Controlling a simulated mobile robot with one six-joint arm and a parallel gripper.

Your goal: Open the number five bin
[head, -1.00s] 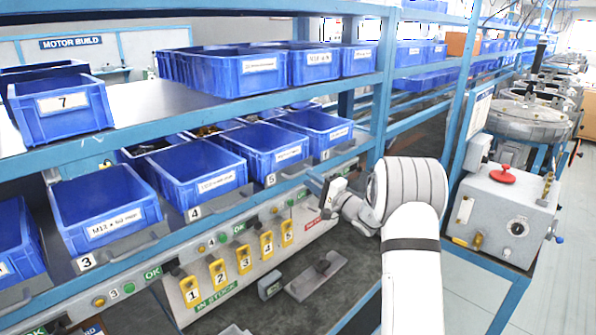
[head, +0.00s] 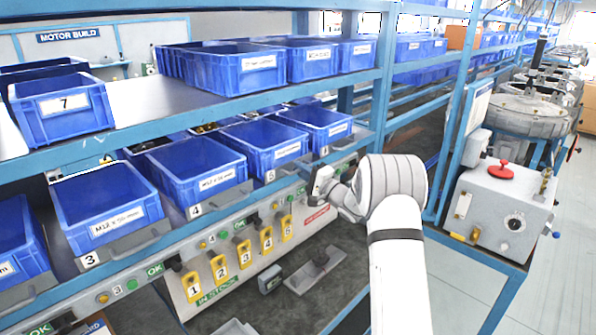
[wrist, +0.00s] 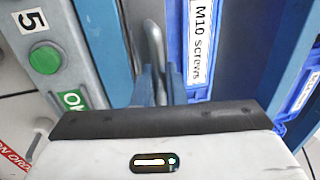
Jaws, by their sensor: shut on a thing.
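The number five bin (head: 262,146) is a blue open bin on the lower shelf, between the number four bin and the bin to its right. Its "5" tag (head: 270,176) is on the tray edge below it. My gripper (head: 322,182) is at the front of the shelf, to the right of that tag. In the wrist view my gripper (wrist: 158,84) is shut on a grey metal handle (wrist: 154,42). Beside the handle is a blue bin front with an "M10 screws" label (wrist: 202,40). My wrist housing hides the lower part of that view.
A grey rail with a "5" plate (wrist: 30,18), a green button (wrist: 45,58) and an OK sign runs close beside the fingers. The upper shelf (head: 150,112) overhangs the bins. A grey control box with a red button (head: 501,170) stands to the right.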

